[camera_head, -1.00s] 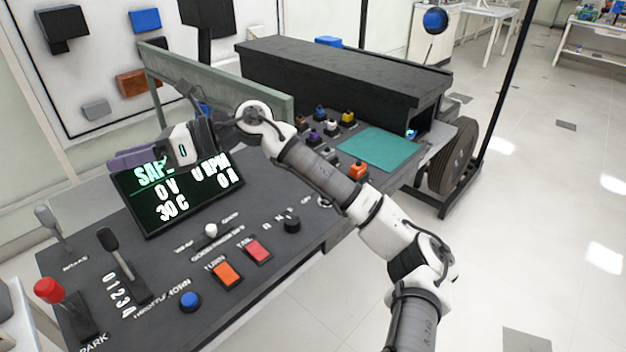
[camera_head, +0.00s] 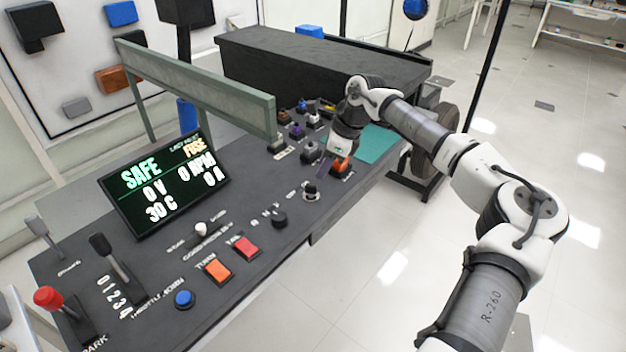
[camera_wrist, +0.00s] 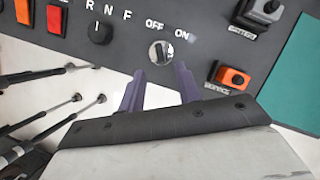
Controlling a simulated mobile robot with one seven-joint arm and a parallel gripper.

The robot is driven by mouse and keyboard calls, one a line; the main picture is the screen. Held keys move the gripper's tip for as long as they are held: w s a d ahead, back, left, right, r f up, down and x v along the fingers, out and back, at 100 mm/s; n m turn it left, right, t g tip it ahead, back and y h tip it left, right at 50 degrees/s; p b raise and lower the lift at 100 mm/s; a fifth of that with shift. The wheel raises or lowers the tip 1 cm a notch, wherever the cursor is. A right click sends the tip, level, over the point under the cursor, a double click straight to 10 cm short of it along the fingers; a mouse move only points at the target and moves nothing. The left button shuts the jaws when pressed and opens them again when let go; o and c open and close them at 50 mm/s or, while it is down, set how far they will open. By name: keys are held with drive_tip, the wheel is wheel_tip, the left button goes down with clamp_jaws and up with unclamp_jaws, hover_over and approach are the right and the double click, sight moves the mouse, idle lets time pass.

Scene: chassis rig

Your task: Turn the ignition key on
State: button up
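The ignition key (camera_wrist: 161,53) is a small dark key in a round silver switch, between the printed words OFF and ON in the wrist view. In the head view it is a small knob (camera_head: 310,191) at the console's right front. Its exact turn angle is hard to read. My gripper (camera_wrist: 161,70) has two purple fingers, apart and with nothing between them. In the wrist picture the fingertips lie just below the key, one to each side, with no visible contact. In the head view my gripper (camera_head: 322,166) points down behind the key, its fingers partly hidden.
A black R-N-F selector knob (camera_wrist: 100,33) is left of the key. An orange switch (camera_wrist: 233,78) is right of the fingers. The display (camera_head: 165,182) reads SAFE, 0 V, 0 RPM. A green-grey rail (camera_head: 195,90) and a teal mat (camera_head: 378,145) are nearby.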

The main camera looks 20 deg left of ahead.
sight(312, 185)
drive_tip(key=p+x, duration=0.1)
drive_tip(key=x, duration=0.6)
drive_tip(key=shift+a+f, duration=0.15)
drive_tip(key=shift+f, duration=0.05)
clamp_jaws()
